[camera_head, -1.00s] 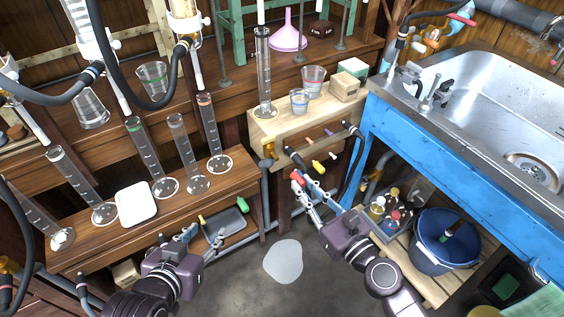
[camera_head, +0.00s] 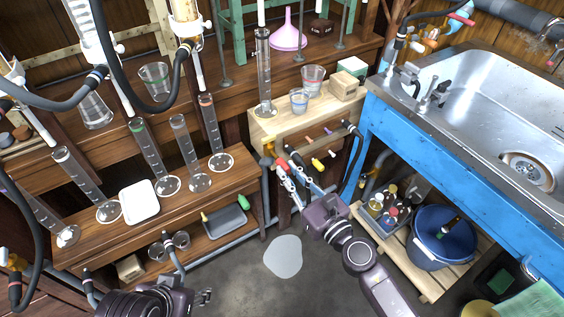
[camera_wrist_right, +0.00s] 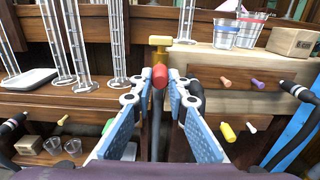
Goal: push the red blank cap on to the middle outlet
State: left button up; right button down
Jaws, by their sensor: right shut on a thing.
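My right gripper (camera_head: 286,177) is shut on the red blank cap (camera_head: 281,163) at the front of the pale wooden box. In the right wrist view the red cap (camera_wrist_right: 159,76) sits between the fingertips of my right gripper (camera_wrist_right: 160,88). A brass fitting with a T-shaped top (camera_wrist_right: 160,48) stands right behind the cap there. I cannot tell whether cap and fitting touch, nor whether this fitting is the middle outlet. A black hose end (camera_wrist_right: 195,92) is partly hidden by the right finger. My left gripper (camera_head: 203,297) is low at the bottom; its finger opening is unclear.
Another black hose (camera_wrist_right: 292,89) is at right. Tall glass cylinders (camera_head: 189,152) stand on the left bench. The blue-framed sink (camera_head: 452,125) bounds the right.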

pick_arm(q)
jog(key=shift+s+a, duration=0.1)
jog(key=shift+s, duration=0.25)
dwell(0.6)
pick_arm(e)
jog(key=shift+w+a, duration=0.1)
jog(key=shift+w, duration=0.1)
jog(key=shift+w+a, duration=0.15)
jog(key=shift+w, duration=0.15)
pick_arm(q)
jog(key=shift+s+a+f+g, duration=0.15)
jog(key=shift+s+f+g, duration=0.05)
jog(key=shift+s+g, duration=0.35)
pick_arm(e)
jog(key=shift+w+a, duration=0.15)
jog(key=shift+w, duration=0.05)
pick_arm(q)
jog(key=shift+s, duration=0.3)
pick_arm(e)
jog(key=shift+w+a, duration=0.15)
jog(key=shift+w, duration=0.1)
jog(key=c, duration=1.8)
grip_release()
